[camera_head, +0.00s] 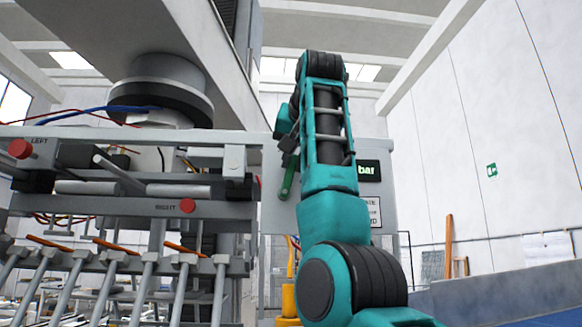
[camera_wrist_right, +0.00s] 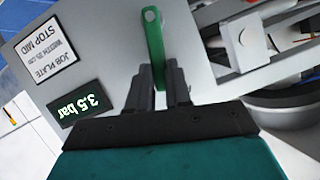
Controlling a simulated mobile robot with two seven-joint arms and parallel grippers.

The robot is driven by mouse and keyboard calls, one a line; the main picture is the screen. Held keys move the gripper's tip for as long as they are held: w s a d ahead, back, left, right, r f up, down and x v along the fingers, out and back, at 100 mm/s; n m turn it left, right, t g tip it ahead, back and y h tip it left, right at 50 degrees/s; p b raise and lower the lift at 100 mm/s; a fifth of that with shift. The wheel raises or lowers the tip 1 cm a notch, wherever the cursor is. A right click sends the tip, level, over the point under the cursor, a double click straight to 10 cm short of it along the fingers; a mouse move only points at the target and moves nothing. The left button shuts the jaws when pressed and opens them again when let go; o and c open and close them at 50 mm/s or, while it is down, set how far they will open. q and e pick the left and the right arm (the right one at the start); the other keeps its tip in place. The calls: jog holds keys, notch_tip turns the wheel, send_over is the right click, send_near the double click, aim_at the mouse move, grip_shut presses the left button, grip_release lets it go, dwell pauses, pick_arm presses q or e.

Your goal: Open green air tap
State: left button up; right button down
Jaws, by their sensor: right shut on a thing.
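The green air tap is a long flat handle (camera_wrist_right: 153,35) with a round hole near its pivot end, on a grey panel (camera_wrist_right: 95,60). In the head view the green handle (camera_head: 288,178) hangs tilted on the panel's left part, beside my teal right arm. My right gripper (camera_wrist_right: 159,70) is shut on the handle's free end, with a dark finger on each side. In the head view the right gripper (camera_head: 288,148) is partly hidden behind my arm. My left gripper is not in view.
Left of the panel stands the palletizer head with red knobs (camera_head: 187,205), rollers and a row of grey rods (camera_head: 145,285). A yellow post (camera_head: 289,300) stands below the panel.

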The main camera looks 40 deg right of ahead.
jog(key=shift+w+a+r+n+g+h+p, duration=0.1)
jog(key=shift+w+a+n+g+h+p, duration=0.1)
jog(key=shift+w+a+n+h+p, duration=0.25)
jog(key=shift+a+n+g+h+p, duration=0.2)
jog(key=shift+a+n, duration=0.1)
jog(key=shift+n, duration=0.35)
jog(key=c, duration=1)
grip_release()
jog(key=shift+c, duration=0.2)
jog(key=b+v, duration=0.2)
jog(key=v, duration=1.1)
